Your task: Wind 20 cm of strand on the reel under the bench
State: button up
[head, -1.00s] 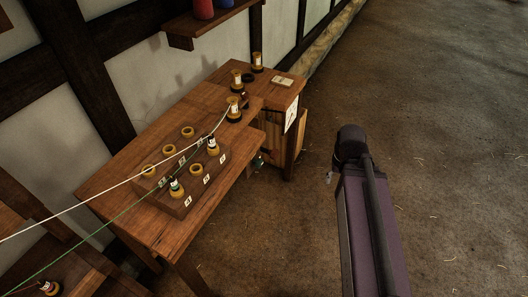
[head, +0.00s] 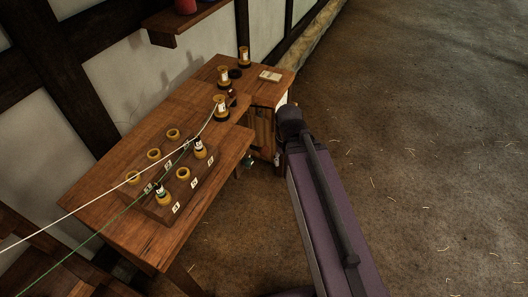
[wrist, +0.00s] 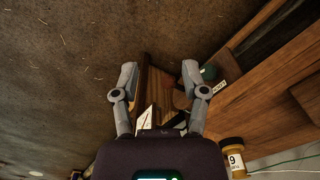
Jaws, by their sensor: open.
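The wooden bench (head: 118,182) stands against the wall at the left in the head view. A small dark, greenish round thing (head: 247,160) shows below its right edge; it may be the reel. A similar dark round thing (wrist: 209,72) with a white label beside it shows in the wrist view, just right of my right finger. A white strand (head: 95,202) and a green strand (head: 110,222) run across the bench to bobbins. My gripper (wrist: 159,69) is open, with nothing seen held between its fingers. In the head view my arm hides the gripper.
A rack (head: 165,208) of numbered holders sits on the bench. Several bobbins (head: 221,106) and a pale card (head: 270,75) stand beyond it. A bobbin labelled 9 (wrist: 233,152) is near my gripper's right side. The floor (head: 420,150) at the right is clear.

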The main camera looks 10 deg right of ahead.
jog(key=shift+a, duration=0.25)
jog(key=o, duration=0.4)
jog(key=shift+a, duration=0.1)
jog(key=shift+o, duration=1)
jog(key=shift+f, duration=0.2)
jog(key=w+f+n+t+y+b, duration=0.1)
jog(key=w+f+n+y+b, duration=0.4)
jog(key=f+b, duration=0.55)
jog(key=w+f+t+y+b, duration=0.25)
jog(key=w+f+b, duration=0.45)
jog(key=b, duration=0.7)
jog(key=w+d+f+n+t+y+b, duration=0.4)
jog(key=w+d+f+t+y+b, duration=0.3)
jog(key=b, duration=1.6)
jog(key=w+d+f, duration=0.2)
jog(key=d+f, duration=0.2)
jog(key=shift+d+f+b, duration=0.15)
jog(key=shift+f+b, duration=0.15)
